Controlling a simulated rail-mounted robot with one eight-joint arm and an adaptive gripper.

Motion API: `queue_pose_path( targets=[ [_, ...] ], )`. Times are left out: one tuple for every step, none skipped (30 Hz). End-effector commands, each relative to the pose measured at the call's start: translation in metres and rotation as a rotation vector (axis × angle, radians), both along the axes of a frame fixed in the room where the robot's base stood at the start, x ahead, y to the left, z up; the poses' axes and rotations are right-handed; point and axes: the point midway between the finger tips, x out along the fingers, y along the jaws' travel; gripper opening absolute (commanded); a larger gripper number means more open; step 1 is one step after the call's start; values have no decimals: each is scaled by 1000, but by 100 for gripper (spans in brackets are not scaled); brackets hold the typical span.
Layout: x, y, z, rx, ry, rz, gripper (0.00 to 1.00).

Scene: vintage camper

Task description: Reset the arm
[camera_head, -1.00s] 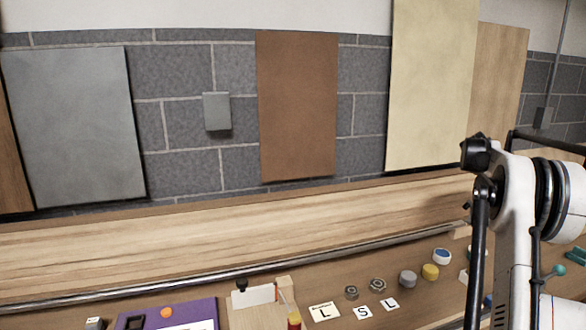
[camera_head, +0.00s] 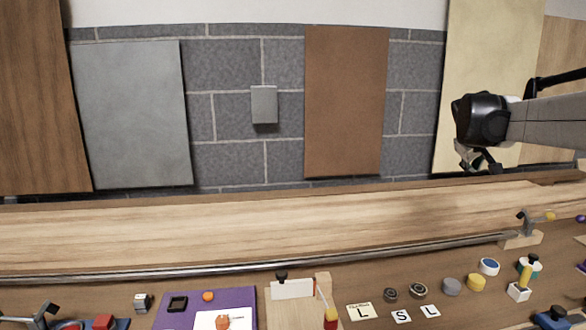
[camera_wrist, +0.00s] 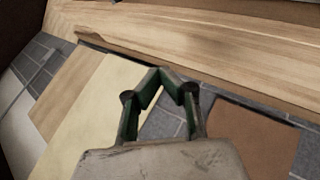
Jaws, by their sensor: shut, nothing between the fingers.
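My gripper (camera_head: 478,160) is at the right of the head view, raised above the bench in front of the wall panels. It points downward at the end of my grey arm link. In the wrist view its two green-lined fingers (camera_wrist: 171,76) meet at the tips with nothing between them. Behind them are the wooden ledge (camera_wrist: 220,50), a cream panel (camera_wrist: 105,105) and a brown panel (camera_wrist: 250,140). The gripper touches nothing that I can see.
The bench along the bottom holds a purple mat (camera_head: 172,312), letter cards such as the L card (camera_head: 361,311), several round knobs and a yellow-handled tool (camera_head: 525,272). A metal rail (camera_head: 260,268) runs along the bench. The space before the wall is free.

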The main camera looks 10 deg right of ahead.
Motion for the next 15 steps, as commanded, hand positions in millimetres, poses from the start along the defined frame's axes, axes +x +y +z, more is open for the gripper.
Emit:
queue_pose_path(
  targets=[
    [-9,24,1,20,-9,12,0],
    [-15,36,1,34,-16,14,0],
    [-22,52,0,52,-25,21,0],
    [-28,65,0,67,-31,24,0],
    [-35,77,-1,81,-37,28,0],
    [-43,93,-2,100,-44,34,0],
    [-50,104,-4,115,-50,37,0],
    [-56,116,-5,129,-55,42,0],
    [-66,131,-7,148,-61,46,0],
    [-73,142,-9,163,-65,50,0],
    [-80,153,-12,178,-70,53,0],
    [-90,168,-15,197,-74,59,0],
    [-98,178,-18,212,-79,62,0],
    [-106,189,-21,227,-83,66,0],
    [-116,202,-25,246,-86,71,0]
  ],
)
